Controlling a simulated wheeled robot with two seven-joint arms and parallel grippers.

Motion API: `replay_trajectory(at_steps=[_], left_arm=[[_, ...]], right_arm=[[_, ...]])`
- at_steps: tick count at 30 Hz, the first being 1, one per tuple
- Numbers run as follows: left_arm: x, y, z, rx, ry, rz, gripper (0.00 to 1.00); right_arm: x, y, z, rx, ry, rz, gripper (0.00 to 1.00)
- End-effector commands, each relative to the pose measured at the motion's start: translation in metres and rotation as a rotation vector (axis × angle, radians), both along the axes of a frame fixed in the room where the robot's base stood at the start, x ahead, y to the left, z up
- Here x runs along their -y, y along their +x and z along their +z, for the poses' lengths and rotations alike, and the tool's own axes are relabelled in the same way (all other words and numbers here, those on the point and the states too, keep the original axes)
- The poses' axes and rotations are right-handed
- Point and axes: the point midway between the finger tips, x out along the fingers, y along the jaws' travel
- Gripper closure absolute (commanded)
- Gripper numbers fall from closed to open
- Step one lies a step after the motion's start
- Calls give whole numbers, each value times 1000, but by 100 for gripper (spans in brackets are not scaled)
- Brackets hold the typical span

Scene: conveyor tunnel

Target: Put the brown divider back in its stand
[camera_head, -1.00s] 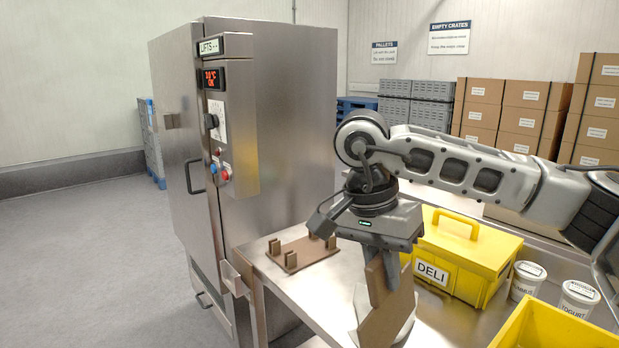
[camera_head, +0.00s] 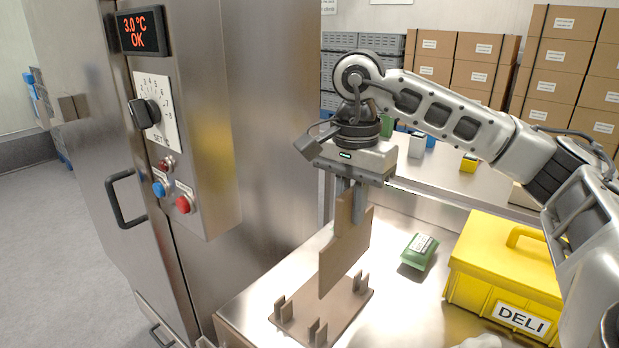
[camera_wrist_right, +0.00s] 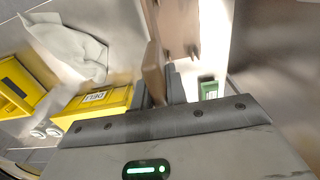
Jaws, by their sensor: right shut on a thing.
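The brown divider (camera_head: 343,255) hangs upright from my right gripper (camera_head: 346,200), which is shut on its upper part. The brown stand (camera_head: 346,309), a flat plate with short slotted posts, lies on the steel table. The divider is over the stand and partly covers its far-left side. Whether its lower edge touches the stand I cannot tell. In the right wrist view the divider (camera_wrist_right: 152,70) is between the fingers, with the stand (camera_wrist_right: 180,20) beyond it. My left gripper is not in view.
A green packet (camera_head: 419,252) lies right of the stand. A yellow DELI box (camera_head: 500,265) stands further right. A steel cabinet (camera_head: 265,130) with knob and buttons rises close on the left. Bare table lies between stand and packet.

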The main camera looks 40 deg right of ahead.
Motion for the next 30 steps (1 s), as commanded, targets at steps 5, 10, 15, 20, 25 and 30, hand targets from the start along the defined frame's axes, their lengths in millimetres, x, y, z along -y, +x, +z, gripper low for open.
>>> replay_trajectory(at_steps=[5,10,15,20,25,30], left_arm=[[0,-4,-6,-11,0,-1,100],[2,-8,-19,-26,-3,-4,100],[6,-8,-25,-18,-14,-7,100],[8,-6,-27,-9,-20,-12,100],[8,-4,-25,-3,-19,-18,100],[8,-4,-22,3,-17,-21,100]], right_arm=[[0,0,-4,3,5,0,100],[0,0,-18,4,5,0,100],[0,0,-38,2,4,0,100],[0,0,-54,4,4,1,100],[0,-1,-59,4,4,1,100],[0,-1,-58,4,4,0,100]])
